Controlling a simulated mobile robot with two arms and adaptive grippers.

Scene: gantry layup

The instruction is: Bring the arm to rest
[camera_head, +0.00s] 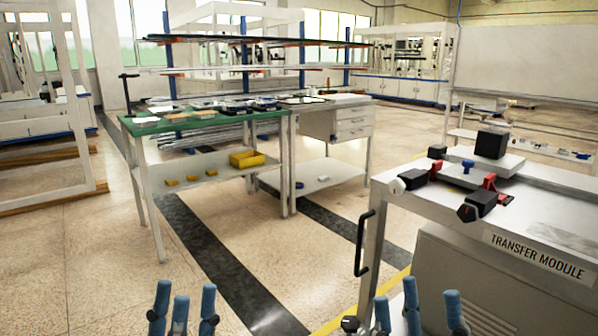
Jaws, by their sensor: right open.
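My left gripper (182,310) shows at the bottom edge, left of centre. Its blue fingers point up and stand apart, with nothing between them. My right gripper (417,312) shows at the bottom edge, right of centre. Its blue fingers are also spread, and it is empty. Only the finger ends show; the rest of both grippers and the arms is cut off by the frame. The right gripper appears in front of the lower side of the transfer module (535,255).
The transfer module, with a handle (362,245) and black and red fittings on top, stands close at the right. A green-topped table (150,128) and a drawer unit (352,125) stand further back. A yellow bin (246,159) sits on a lower shelf.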

